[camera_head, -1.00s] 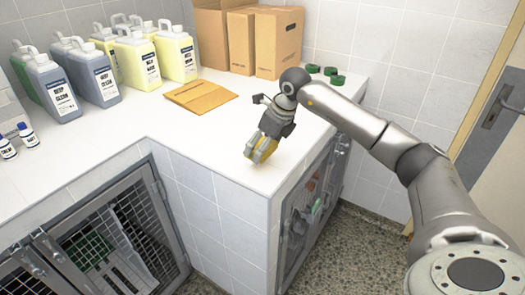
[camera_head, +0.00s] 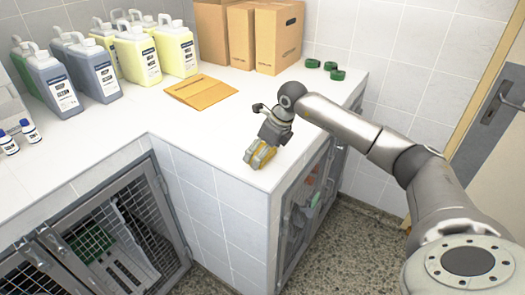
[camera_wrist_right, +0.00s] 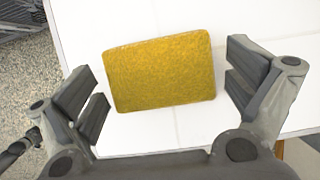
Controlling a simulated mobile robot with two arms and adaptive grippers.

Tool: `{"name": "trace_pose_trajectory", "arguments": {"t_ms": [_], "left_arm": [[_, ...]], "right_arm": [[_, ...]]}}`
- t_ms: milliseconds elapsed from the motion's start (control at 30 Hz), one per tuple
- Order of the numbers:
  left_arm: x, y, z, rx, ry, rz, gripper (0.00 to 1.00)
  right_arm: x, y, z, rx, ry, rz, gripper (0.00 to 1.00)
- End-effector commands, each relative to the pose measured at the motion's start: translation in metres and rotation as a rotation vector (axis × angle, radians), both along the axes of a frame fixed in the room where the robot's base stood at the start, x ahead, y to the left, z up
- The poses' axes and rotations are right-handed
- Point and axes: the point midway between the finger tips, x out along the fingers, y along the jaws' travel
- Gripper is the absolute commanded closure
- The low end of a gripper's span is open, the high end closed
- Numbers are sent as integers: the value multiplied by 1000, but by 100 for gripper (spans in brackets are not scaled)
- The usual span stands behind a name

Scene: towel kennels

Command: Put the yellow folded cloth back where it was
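The yellow folded cloth (camera_wrist_right: 160,70) lies on the white countertop near its front corner. In the head view only small yellow parts of the cloth (camera_head: 263,153) show around my right gripper (camera_head: 257,158). In the right wrist view my right gripper (camera_wrist_right: 168,92) is open, with one finger on each side of the cloth. A narrow gap shows between the cloth and the right-hand finger; the left-hand finger is close to the cloth's edge, and I cannot tell whether it touches. My left gripper is not in view.
A flat orange-brown folded piece (camera_head: 201,92) lies on the white counter (camera_head: 190,125). Mesh kennel doors (camera_head: 115,245) are below. The counter's middle is clear.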

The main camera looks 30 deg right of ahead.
Motion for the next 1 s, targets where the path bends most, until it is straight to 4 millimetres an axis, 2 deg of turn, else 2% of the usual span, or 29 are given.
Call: {"name": "trace_pose_trajectory", "arguments": {"t_ms": [267, 367, 400, 800, 1000], "left_arm": [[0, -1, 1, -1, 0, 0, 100], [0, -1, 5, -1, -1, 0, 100], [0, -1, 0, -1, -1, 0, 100], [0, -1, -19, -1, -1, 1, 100], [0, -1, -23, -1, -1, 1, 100]], "right_arm": [[0, 0, 1, 0, 0, 0, 0], [0, 0, 7, 0, -1, 0, 0], [-2, -2, 10, -1, -3, -1, 0], [-31, -14, 85, -1, -4, -1, 0], [-40, -17, 109, 0, -1, 0, 0]]}}
